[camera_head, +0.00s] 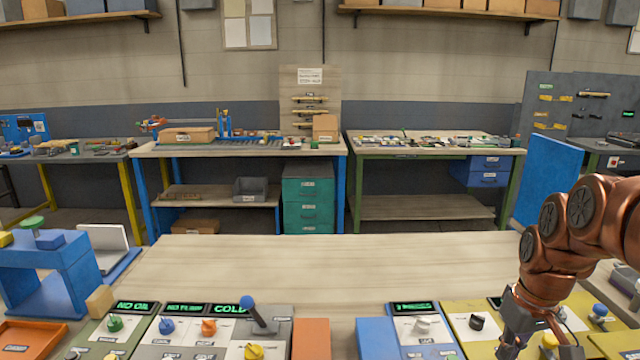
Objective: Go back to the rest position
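My copper-coloured arm comes in from the right edge and bends down. My gripper (530,345) hangs at the bottom right over the yellow control panel (468,318). Its dark fingers are small and partly cut off by the bottom edge, so I cannot tell whether they are open or shut. I see nothing clearly held in it. No marked rest position shows.
Control panels with knobs, displays and a blue-topped lever (252,308) line the front of the wooden table (330,265). A blue stand (55,270) is at the left. The table's middle is clear. Workbenches (240,150) stand behind.

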